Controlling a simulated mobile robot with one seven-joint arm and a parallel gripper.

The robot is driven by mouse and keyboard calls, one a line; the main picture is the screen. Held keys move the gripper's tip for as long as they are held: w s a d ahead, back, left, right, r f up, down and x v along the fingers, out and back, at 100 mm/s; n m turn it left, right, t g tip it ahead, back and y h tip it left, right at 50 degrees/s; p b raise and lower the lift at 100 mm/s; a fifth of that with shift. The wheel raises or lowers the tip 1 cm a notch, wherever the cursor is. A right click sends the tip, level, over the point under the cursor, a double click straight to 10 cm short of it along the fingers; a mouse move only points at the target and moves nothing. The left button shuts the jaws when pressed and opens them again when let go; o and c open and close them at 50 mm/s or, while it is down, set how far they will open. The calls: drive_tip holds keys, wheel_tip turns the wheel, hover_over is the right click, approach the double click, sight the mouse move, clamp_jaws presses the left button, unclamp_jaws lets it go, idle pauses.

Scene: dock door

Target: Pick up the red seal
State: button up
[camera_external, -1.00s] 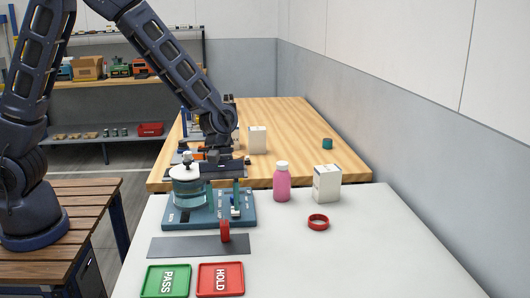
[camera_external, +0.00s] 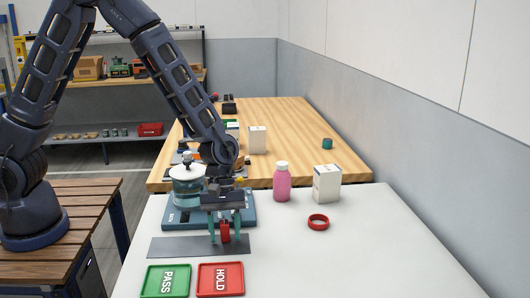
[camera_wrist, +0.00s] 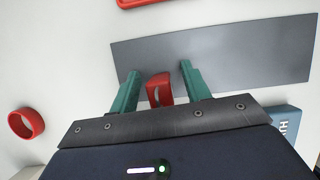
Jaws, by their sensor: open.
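A red seal (camera_external: 225,231), a ring seemingly standing on its edge, is on the grey strip (camera_external: 170,247). In the wrist view the red seal (camera_wrist: 160,90) shows between my two teal fingers, with a gap on either side. My gripper (camera_external: 225,238) is open and low over the strip, its fingers straddling the seal; in the wrist view my gripper (camera_wrist: 158,72) hides the seal's lower part. A second red ring (camera_external: 318,222) lies flat on the white table to the right. The second red ring also shows at the left of the wrist view (camera_wrist: 26,123).
A green PASS tray (camera_external: 166,281) and a red HOLD tray (camera_external: 220,280) lie at the front. A blue base (camera_external: 180,217) with a glass jar (camera_external: 187,186) stands behind the strip. A pink bottle (camera_external: 282,184) and white box (camera_external: 327,184) stand right. The right front is clear.

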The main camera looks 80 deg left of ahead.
clamp_jaws()
drive_tip(key=shift+r, duration=0.1)
